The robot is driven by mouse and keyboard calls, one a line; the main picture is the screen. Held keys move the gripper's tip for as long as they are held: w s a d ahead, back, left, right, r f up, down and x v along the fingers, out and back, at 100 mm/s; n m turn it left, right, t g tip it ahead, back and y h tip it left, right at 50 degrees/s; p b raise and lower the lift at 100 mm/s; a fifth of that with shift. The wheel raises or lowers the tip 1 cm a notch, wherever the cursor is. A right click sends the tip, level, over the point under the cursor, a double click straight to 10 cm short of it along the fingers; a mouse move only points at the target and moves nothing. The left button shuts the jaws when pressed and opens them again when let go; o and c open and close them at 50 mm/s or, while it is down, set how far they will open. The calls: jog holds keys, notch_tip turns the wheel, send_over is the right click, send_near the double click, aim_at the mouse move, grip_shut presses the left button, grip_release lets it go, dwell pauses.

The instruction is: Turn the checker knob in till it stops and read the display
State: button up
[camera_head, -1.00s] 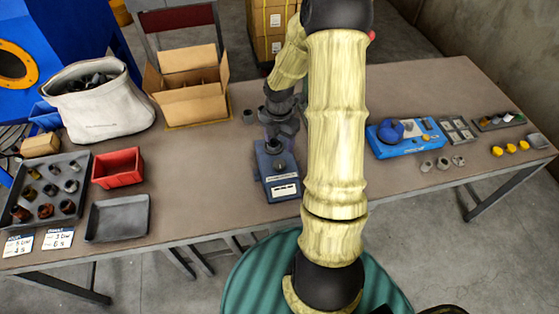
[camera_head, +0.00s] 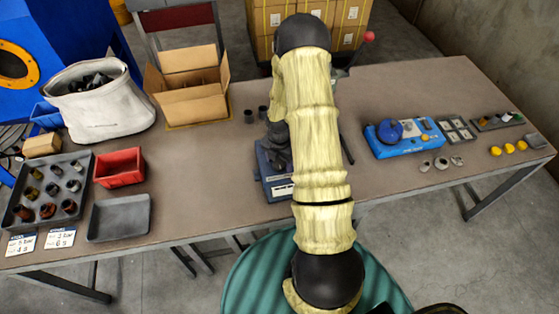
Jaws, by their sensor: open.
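A dark blue bench device (camera_head: 270,185) with a pale label on its front stands at the middle of the table, partly behind my arm. Dark upright parts (camera_head: 277,145) rise from it. A lighter blue unit (camera_head: 405,147) with a round blue part (camera_head: 389,131) on top lies to the right of my arm. I cannot tell for sure which is the checker. No knob or display reading can be made out. My gripper is hidden behind my arm, so its place relative to either device does not show.
On the left are a cardboard box (camera_head: 188,103), a white sack (camera_head: 105,110), a red bin (camera_head: 119,168), a parts tray (camera_head: 80,184) and an empty grey tray (camera_head: 119,218). Small parts lie at right. The table between the grey tray and dark blue device is clear.

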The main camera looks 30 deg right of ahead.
jog(key=c, duration=1)
jog(key=shift+m, duration=0.4)
jog(key=m+b, duration=0.1)
jog(key=m, duration=0.4)
jog(key=m+b, duration=0.1)
jog(key=m, duration=0.5)
jog(key=shift+m, duration=0.3)
jog(key=m+b, duration=0.1)
jog(key=m, duration=0.2)
jog(key=shift+m, duration=0.3)
jog(key=m, duration=0.3)
jog(key=shift+m+b, duration=0.3)
jog(key=shift+b, duration=0.05)
jog(key=m+b, duration=0.1)
jog(key=m, duration=0.5)
jog(key=shift+w+m, duration=0.1)
jog(key=shift+m, duration=0.3)
